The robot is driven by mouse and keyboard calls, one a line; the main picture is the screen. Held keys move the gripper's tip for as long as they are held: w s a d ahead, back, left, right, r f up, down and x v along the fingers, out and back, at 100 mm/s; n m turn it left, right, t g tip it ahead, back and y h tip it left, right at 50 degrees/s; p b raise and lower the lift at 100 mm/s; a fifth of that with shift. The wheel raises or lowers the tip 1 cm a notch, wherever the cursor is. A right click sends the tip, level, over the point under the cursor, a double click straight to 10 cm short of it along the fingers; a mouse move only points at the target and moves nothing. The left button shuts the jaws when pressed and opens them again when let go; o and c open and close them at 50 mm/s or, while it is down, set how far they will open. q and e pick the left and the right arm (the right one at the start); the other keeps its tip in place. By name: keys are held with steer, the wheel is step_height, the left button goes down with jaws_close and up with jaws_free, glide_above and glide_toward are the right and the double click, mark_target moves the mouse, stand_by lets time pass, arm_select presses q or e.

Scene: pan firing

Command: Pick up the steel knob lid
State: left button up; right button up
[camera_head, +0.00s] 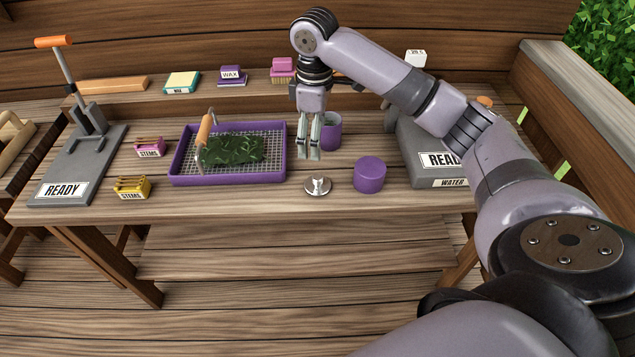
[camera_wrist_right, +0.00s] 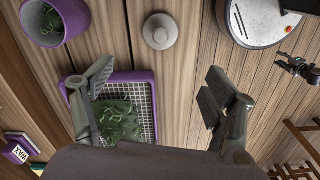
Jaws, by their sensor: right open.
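The steel knob lid (camera_head: 317,186) is a small shiny disc with a knob on top. It lies on the table between the purple tray and a purple cylinder. In the right wrist view the lid (camera_wrist_right: 160,31) is seen from above, beyond the fingers. My right gripper (camera_head: 309,157) points down above the table, behind the lid in the head view. Its fingers (camera_wrist_right: 155,90) are open, with nothing between them and apart from the lid. A small dark claw-like shape (camera_wrist_right: 300,70) at the right wrist view's right edge may be my left gripper; its jaws are unclear.
The purple tray (camera_head: 228,180) with mesh and green leaves is left of my right gripper. An open purple pot (camera_head: 331,133) stands just behind it. The purple cylinder (camera_head: 370,174) is right of the lid. A grey READY press (camera_head: 75,165) stands far left. Bare table lies in front.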

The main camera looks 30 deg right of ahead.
steer(key=p, duration=0.1)
glide_toward(317, 177)
step_height(317, 177, down, 5)
steer(key=shift+w+a+f, duration=0.1)
steer(key=shift+w+f, duration=0.05)
steer(key=shift+f, duration=0.05)
step_height(317, 177, down, 5)
steer(key=shift+r+p, duration=0.15)
steer(key=shift+p, duration=0.55)
steer(key=shift+f, duration=0.4)
steer(key=c, duration=1)
steer(key=shift+r, duration=0.15)
steer(key=shift+c, duration=0.2)
